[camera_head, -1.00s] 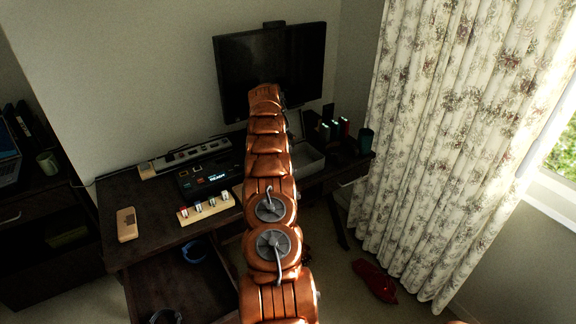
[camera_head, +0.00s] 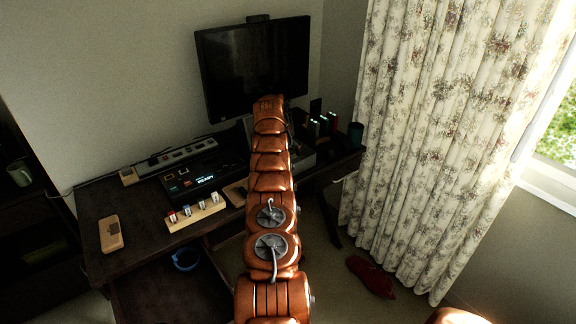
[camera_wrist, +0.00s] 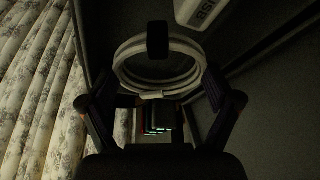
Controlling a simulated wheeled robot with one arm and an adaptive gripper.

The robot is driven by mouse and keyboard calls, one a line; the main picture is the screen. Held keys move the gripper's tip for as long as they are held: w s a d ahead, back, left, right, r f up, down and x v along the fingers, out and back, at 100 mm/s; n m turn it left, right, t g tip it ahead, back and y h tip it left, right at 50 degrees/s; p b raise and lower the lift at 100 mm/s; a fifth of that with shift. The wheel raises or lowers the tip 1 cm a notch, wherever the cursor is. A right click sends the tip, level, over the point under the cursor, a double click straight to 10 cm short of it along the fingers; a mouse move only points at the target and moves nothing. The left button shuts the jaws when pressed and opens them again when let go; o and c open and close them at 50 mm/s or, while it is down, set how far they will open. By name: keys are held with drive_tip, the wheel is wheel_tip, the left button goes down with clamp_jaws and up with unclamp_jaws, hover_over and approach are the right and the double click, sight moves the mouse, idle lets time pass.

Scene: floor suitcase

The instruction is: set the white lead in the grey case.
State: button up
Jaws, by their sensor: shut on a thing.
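The white lead (camera_wrist: 125,72) is a coiled loop with a dark block, perhaps a strap, across its top. In the wrist view it sits between the fingers of my gripper (camera_wrist: 160,97), which is shut on it. In the head view my arm hides the gripper and the lead. I cannot clearly make out the case in the wrist view.
Several upright coloured items (camera_head: 322,126) and a dark cup (camera_head: 355,134) stand beside the case. A monitor (camera_head: 252,68) is behind. A power strip (camera_head: 185,153), black device (camera_head: 188,181) and wooden block (camera_head: 195,213) lie left. A white lettered object (camera_wrist: 200,12) is near the lead.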

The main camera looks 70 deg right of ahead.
drive_tip(key=shift+w+f, duration=0.1)
drive_tip(key=shift+f, duration=0.65)
drive_tip(key=shift+f+b, duration=0.65)
drive_tip(key=shift+b, duration=0.05)
drive_tip(key=shift+f+p, duration=0.35)
drive_tip(key=shift+f, duration=0.65)
drive_tip(key=shift+f, duration=0.2)
drive_tip(key=o, duration=1)
drive_tip(key=shift+c, duration=0.2)
drive_tip(key=shift+r, duration=0.1)
